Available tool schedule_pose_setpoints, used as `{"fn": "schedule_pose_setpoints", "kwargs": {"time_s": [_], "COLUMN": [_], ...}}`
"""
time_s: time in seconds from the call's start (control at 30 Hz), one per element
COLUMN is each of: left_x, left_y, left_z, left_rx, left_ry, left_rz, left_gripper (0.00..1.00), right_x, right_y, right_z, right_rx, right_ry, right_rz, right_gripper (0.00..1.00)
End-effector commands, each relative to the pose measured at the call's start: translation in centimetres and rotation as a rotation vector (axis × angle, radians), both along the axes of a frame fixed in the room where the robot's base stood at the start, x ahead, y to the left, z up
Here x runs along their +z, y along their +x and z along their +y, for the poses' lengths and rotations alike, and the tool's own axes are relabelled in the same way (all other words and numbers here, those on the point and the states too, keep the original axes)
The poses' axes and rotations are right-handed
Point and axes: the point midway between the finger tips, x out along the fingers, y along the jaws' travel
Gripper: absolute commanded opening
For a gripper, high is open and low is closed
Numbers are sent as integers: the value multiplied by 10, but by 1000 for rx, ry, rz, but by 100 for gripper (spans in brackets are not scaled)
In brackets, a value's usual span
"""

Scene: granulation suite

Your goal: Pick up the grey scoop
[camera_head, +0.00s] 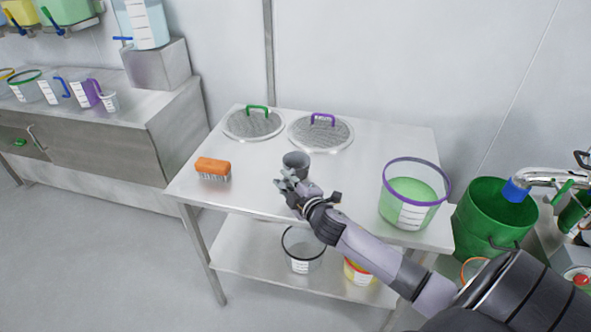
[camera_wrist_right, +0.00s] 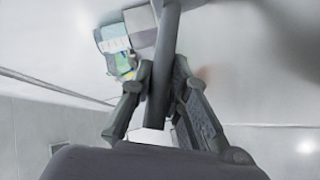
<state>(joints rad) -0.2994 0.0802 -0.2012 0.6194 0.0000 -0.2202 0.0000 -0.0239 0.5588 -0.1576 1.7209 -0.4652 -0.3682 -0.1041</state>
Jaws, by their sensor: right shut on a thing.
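The grey scoop (camera_head: 296,161) shows its round cup over the middle of the steel table, just beyond my right gripper (camera_head: 289,184). My right gripper is shut on the scoop. In the right wrist view, the scoop's grey handle (camera_wrist_right: 166,60) runs between the two fingers of the gripper (camera_wrist_right: 162,82). The handle is mostly hidden by the fingers in the head view. I cannot tell whether the cup touches the table top. My left gripper is not in view.
On the steel table (camera_head: 400,145) are an orange brush (camera_head: 213,168), mesh lids with green (camera_head: 253,123) and purple (camera_head: 321,132) handles, and a purple-rimmed bucket of green material (camera_head: 410,193). Buckets stand on the lower shelf. A green bin (camera_head: 485,225) stands right.

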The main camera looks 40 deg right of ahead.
Motion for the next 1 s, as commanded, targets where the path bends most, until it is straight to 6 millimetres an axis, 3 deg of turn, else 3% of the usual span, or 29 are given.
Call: {"fn": "schedule_pose_setpoints", "kwargs": {"time_s": [0.8,1.0], "left_x": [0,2], "left_y": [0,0], "left_z": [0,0], "left_rx": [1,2], "left_ry": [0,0], "left_rz": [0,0], "left_gripper": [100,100], "right_x": [1,12], "right_y": [0,1], "right_z": [0,-1], "right_rx": [0,0], "right_ry": [-2,-3], "right_rz": [-2,-4], "right_gripper": [0,0]}}
